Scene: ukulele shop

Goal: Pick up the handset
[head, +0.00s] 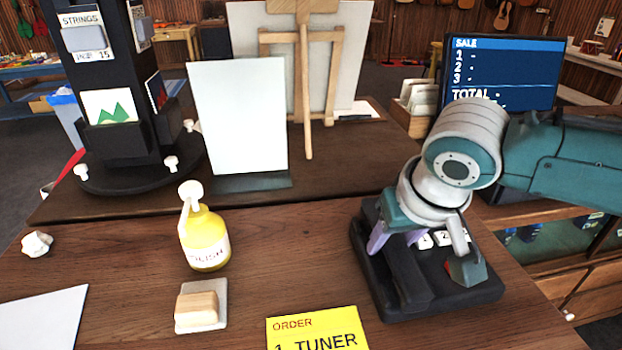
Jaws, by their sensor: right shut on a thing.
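A black desk telephone (470,293) with pale keys sits on the wooden counter at the right. Its black handset (408,282) is the long bar along the left side of the phone, still over the base. The wrist hides the far end of the handset and part of the keypad. I cannot tell whether there is a gap under the handset. My left gripper is not in view.
A yellow polish bottle (205,243), a wooden block on a pale pad (201,306), a yellow order card (315,332) and a crumpled white lump (37,243) are on the counter. A black display stand (110,140), white board (238,118) and sale screen (503,75) stand behind.

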